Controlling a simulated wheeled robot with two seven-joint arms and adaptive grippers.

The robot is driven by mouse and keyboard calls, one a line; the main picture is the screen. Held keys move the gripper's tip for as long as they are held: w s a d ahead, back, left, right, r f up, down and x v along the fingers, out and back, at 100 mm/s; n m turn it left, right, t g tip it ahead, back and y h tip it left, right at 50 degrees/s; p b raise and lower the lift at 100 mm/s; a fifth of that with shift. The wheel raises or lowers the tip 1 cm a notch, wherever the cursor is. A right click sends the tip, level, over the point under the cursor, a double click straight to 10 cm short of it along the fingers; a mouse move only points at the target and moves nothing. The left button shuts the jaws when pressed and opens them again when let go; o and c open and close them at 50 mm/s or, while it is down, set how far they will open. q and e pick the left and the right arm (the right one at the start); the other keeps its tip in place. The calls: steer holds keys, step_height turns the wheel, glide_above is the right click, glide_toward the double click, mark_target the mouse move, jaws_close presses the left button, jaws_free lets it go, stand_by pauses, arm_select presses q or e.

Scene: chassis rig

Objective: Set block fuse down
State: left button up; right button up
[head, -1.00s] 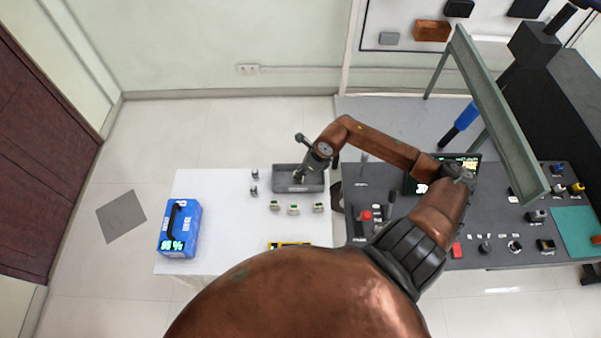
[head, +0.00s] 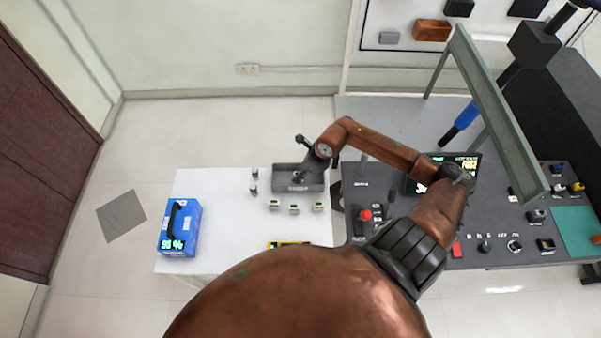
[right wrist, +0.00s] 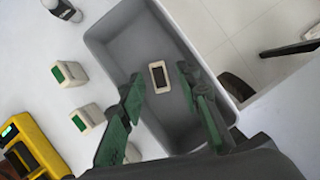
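A small white block with a dark face (right wrist: 160,77), seemingly the block fuse, lies on the floor of the grey tray (right wrist: 110,28). The tray (head: 312,187) stands at the back right of the white table in the head view. My right gripper (right wrist: 162,86) is open over the tray, its green-padded fingers apart on either side of the block with visible gaps. In the head view the right gripper (head: 298,178) reaches down into the tray, and the block is hidden there. My left gripper is not in view.
White blocks with green faces (head: 294,209) stand in a row in front of the tray. Small cylinders (head: 254,189) stand left of it. A yellow device (right wrist: 30,148) and a blue box (head: 179,228) are also on the table. A dark bench with controls (head: 480,215) adjoins on the right.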

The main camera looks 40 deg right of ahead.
steer(key=shift+s+d+r, duration=0.15)
steer(key=shift+r, duration=0.3)
steer(key=v, duration=1.1)
